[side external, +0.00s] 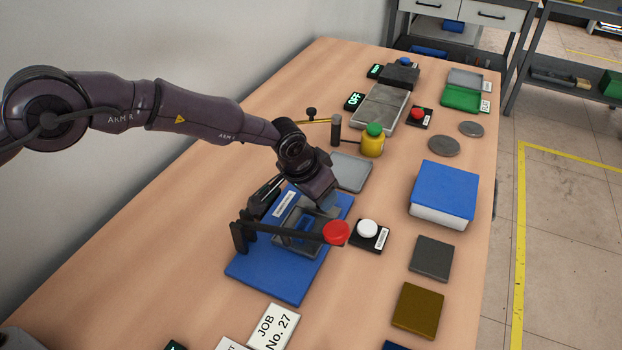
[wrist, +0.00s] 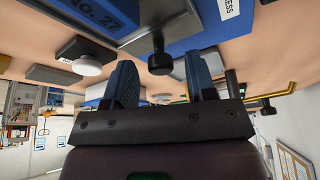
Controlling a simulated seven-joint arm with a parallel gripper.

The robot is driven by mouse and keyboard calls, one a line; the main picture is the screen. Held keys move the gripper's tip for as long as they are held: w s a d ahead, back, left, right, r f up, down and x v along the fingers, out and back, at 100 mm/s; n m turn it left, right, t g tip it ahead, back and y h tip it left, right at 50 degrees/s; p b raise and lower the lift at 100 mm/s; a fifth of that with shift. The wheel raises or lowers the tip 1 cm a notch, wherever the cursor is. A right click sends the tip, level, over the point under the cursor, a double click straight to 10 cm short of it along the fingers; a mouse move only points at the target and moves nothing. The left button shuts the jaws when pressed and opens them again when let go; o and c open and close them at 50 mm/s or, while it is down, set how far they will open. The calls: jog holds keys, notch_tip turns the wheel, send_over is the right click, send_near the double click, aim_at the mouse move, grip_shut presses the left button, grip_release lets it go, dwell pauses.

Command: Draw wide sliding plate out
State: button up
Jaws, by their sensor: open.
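My gripper (side external: 326,203) is over the right side of a fixture on a blue base (side external: 262,283), beside its lever with a red ball (side external: 336,232). In the wrist view, my gripper (wrist: 161,82) shows two blue-grey fingers spread apart with nothing clasped. A black knob (wrist: 160,63) stands in line with the gap between the fingers, a little beyond the tips. The knob is on the edge of a wide grey plate (wrist: 168,28), which looks like the sliding plate. In the side view my gripper and the lever hide most of this plate.
A white button (side external: 367,229) on a black box stands close right of the fixture. A flat grey plate (side external: 352,172) and a yellow bottle with green cap (side external: 372,142) are behind it. A blue-topped block (side external: 444,190) stands further right. Bare table lies left of the base.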

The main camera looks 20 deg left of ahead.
aim_at(298, 221)
jog(key=v, duration=1.2)
jog(key=shift+s+r, duration=0.15)
jog(key=shift+r, duration=0.15)
jog(key=shift+c, duration=0.2)
